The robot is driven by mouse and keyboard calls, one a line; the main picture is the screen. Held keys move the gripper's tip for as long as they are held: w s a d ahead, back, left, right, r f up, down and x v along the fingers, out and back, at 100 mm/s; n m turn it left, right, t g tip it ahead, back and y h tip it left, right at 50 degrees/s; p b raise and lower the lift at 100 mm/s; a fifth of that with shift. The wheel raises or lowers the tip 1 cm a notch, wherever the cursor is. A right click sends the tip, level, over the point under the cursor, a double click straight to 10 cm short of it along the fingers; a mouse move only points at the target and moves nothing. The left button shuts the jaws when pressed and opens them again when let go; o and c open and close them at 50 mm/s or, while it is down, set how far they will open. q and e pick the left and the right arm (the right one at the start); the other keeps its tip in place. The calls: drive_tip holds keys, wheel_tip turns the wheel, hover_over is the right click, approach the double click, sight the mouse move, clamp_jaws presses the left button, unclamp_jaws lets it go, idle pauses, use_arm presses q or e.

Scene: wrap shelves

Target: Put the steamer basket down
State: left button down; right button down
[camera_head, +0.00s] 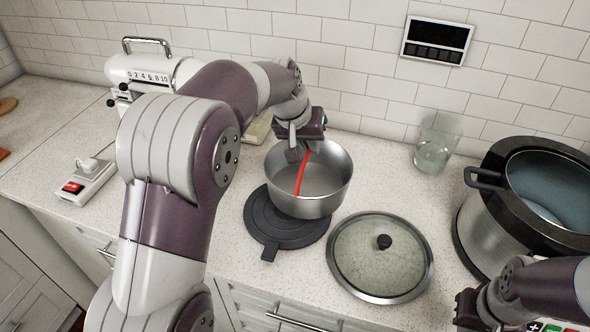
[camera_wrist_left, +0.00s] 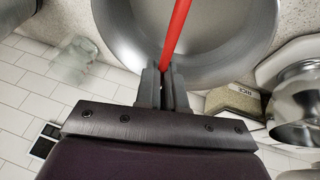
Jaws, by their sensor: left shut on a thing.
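The steamer basket (camera_head: 325,203) is a round, silver metal vessel with a red bar across its opening. It also shows in the left wrist view (camera_wrist_left: 120,35). My left gripper (camera_head: 298,152) reaches over its back rim, fingers shut; in the left wrist view the red bar (camera_wrist_left: 177,28) runs out from between the fingertips (camera_wrist_left: 167,88). The basket is upright and overlaps the right part of a dark round trivet (camera_head: 275,237); I cannot tell whether it touches it. My right arm shows at the lower right; its fingertips are not clear.
A glass lid (camera_head: 365,268) lies right of the trivet. A large dark-rimmed pot (camera_head: 480,238) stands at the right. A drinking glass (camera_head: 434,150) is near the wall. A power strip (camera_head: 85,183) and a white appliance (camera_head: 150,68) are at the left.

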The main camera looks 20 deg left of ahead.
sight(293, 185)
use_arm(q)
drive_tip(key=a+f, duration=0.1)
drive_tip(key=f, duration=0.1)
drive_tip(key=a+f, duration=0.1)
drive_tip(key=s+a+f, duration=0.1)
drive_tip(key=f, duration=0.1)
drive_tip(key=shift+a+f+p, duration=0.1)
drive_tip(key=shift+f+p, duration=0.25)
drive_tip(key=shift+p, duration=0.05)
drive_tip(key=shift+f, duration=0.4)
drive_tip(key=shift+w+a+f, duration=0.1)
drive_tip(key=shift+w+a, duration=0.05)
drive_tip(key=c, duration=1.2)
unclamp_jaws()
drive_tip(key=shift+c, duration=0.2)
